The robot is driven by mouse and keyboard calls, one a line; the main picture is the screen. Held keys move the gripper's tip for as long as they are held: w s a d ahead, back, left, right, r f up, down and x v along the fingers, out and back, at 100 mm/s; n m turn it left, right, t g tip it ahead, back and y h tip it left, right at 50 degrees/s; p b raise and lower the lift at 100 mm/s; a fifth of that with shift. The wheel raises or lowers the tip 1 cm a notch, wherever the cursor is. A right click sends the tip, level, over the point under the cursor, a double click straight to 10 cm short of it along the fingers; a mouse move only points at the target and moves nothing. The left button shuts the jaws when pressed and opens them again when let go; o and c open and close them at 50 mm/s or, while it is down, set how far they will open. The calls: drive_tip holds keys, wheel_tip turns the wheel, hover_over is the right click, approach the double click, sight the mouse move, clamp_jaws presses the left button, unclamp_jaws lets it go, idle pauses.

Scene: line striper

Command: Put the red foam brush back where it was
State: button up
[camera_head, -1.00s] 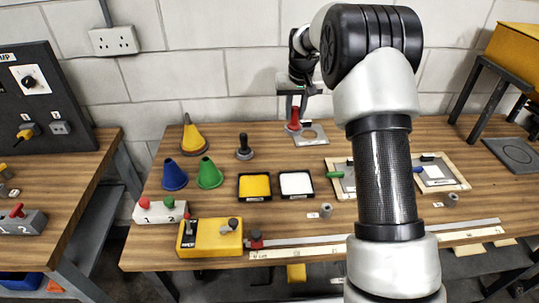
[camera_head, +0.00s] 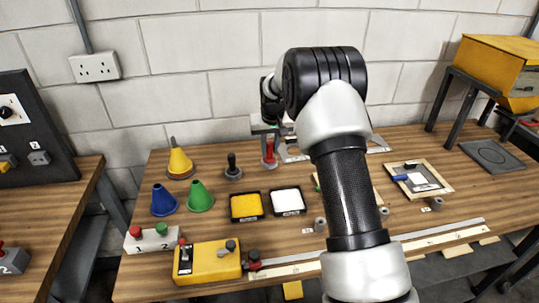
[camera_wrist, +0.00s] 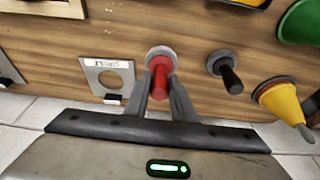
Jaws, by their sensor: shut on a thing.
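The red foam brush (camera_head: 269,152) is upright between the fingers of my gripper (camera_head: 267,132), at the back of the wooden bench. In the wrist view the red handle (camera_wrist: 160,75) sits between the two fingers of my gripper (camera_wrist: 161,92), which are shut on it. A grey round part shows at the handle's far end; I cannot tell whether it is the foam or a holder, or whether it touches the bench. A black-handled brush (camera_head: 232,170) with a grey round base stands to the left in the head view.
A circle stencil plate (camera_wrist: 91,66) lies close beside the red brush. Yellow (camera_head: 180,163), blue (camera_head: 163,201) and green (camera_head: 200,196) cones stand left. Yellow (camera_head: 246,206) and white (camera_head: 288,200) pads lie in front. The block wall (camera_head: 180,95) is close behind.

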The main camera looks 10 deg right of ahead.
sight(270, 149)
drive_tip(key=shift+f, duration=1.65)
drive_tip(key=o, duration=0.9)
drive_tip(key=shift+r, duration=0.1)
